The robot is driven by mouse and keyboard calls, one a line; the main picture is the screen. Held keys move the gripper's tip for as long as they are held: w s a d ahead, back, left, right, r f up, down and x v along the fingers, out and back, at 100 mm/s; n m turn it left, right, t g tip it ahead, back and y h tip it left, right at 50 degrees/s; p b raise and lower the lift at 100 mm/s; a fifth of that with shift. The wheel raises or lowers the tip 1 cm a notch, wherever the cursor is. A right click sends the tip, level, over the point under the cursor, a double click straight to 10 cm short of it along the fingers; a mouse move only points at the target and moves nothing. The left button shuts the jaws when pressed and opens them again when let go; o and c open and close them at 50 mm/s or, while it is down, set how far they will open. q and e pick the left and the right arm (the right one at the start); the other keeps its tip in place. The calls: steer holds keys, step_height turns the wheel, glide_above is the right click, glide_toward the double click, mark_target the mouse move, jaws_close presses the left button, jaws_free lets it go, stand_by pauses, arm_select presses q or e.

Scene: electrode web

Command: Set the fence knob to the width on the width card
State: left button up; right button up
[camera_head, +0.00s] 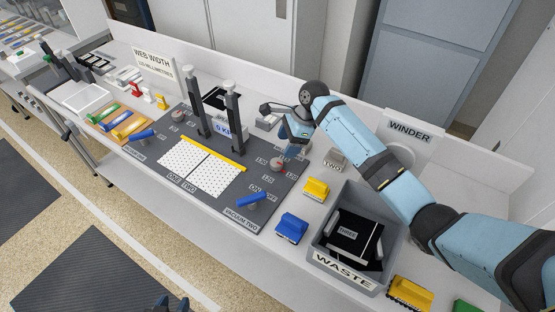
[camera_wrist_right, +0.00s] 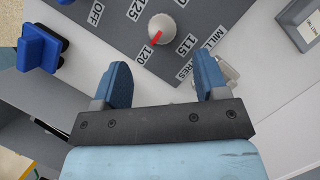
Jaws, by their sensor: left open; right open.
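The fence knob (camera_wrist_right: 162,28) is a round grey knob with a red pointer, on the dark plate. In the right wrist view its pointer is toward the 120 label, with 125 and 115 on either side. In the head view the knob (camera_head: 277,165) is just below my right gripper (camera_head: 291,146). My right gripper (camera_wrist_right: 163,75) is open and empty, its fingers apart from the knob. The width card (camera_head: 154,66) stands upright at the back left and reads WEB WIDTH; its number is too small to read surely. My left gripper (camera_head: 171,303) is open at the bottom edge.
Two dark posts (camera_head: 232,107) stand behind the perforated white plates (camera_head: 190,170). A blue lever (camera_head: 254,199), a blue block (camera_head: 291,228), a yellow block (camera_head: 315,188) and the grey waste bin (camera_head: 315,237) are nearby. The winder (camera_head: 408,133) is at the back right.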

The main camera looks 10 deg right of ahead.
mark_target(277, 162)
steer(key=x, duration=0.8)
steer(key=shift+w+f, duration=0.1)
steer(key=shift+c, duration=0.3)
steer(key=c, duration=0.9)
